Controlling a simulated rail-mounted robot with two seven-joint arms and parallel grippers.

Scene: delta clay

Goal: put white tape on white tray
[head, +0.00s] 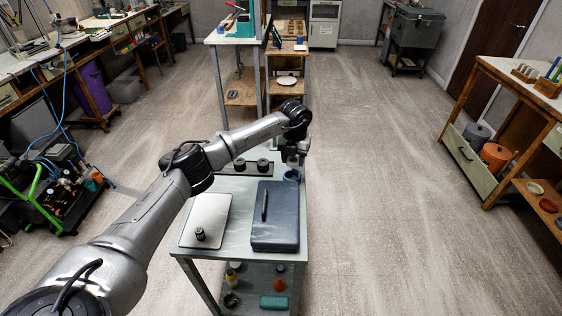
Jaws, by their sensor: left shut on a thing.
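The white tray (207,216) lies flat at the left of the near bench, with a small dark cylinder (200,234) standing near its front. My left gripper (292,163) points down at the back right of this bench. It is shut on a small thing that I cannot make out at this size. I cannot pick out the white tape for certain. My right gripper is not in view.
A dark blue case (275,216) with a dark pen-like thing on it lies right of the tray. A dark strip with round black pieces (262,165) lies behind. The bench's lower shelf holds several small things. Another bench (238,38) stands beyond; open floor lies to the right.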

